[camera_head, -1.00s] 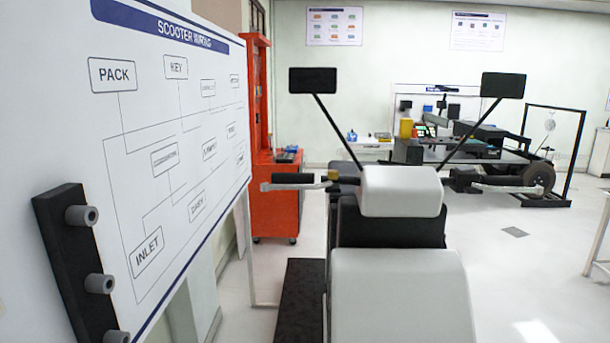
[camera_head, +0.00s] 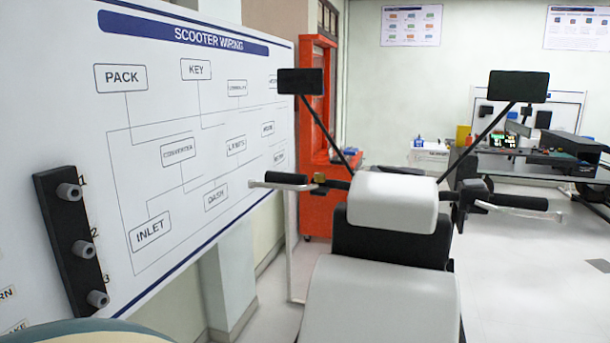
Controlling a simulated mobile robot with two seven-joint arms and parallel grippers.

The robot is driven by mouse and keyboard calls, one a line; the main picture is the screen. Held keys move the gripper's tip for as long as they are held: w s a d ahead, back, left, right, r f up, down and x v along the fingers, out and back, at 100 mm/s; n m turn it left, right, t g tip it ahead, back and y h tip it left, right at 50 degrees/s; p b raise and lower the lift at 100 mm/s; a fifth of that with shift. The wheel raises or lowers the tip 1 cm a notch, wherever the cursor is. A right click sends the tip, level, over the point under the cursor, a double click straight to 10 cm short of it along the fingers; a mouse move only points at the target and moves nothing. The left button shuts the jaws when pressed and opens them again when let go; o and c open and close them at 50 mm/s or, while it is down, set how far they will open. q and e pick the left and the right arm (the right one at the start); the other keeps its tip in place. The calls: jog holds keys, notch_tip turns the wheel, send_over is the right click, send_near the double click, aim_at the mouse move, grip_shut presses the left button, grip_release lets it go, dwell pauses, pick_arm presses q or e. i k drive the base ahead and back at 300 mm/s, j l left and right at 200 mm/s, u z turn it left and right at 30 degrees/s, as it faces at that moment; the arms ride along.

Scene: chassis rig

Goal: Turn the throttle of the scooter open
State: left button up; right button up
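Two black mirrors stand on stalks, the left mirror (camera_head: 301,81) and the right mirror (camera_head: 518,86). How far the throttle is turned cannot be told. Neither of my grippers is in view.
A wiring board (camera_head: 225,150) fills the left side, with a black strip (camera_head: 70,240) of three grey knobs. A red cabinet (camera_head: 318,205) stands behind the left grip. A workbench (camera_head: 545,165) stands at the back right. The floor right of the scooter is clear.

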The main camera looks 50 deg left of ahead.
aim_at(269, 177)
jog(key=l+u, duration=0.15)
jog(key=u, duration=0.25)
jog(key=i+l+u, duration=0.1)
jog(key=u, duration=0.25)
jog(key=l+u, duration=0.25)
jog(key=u, duration=0.15)
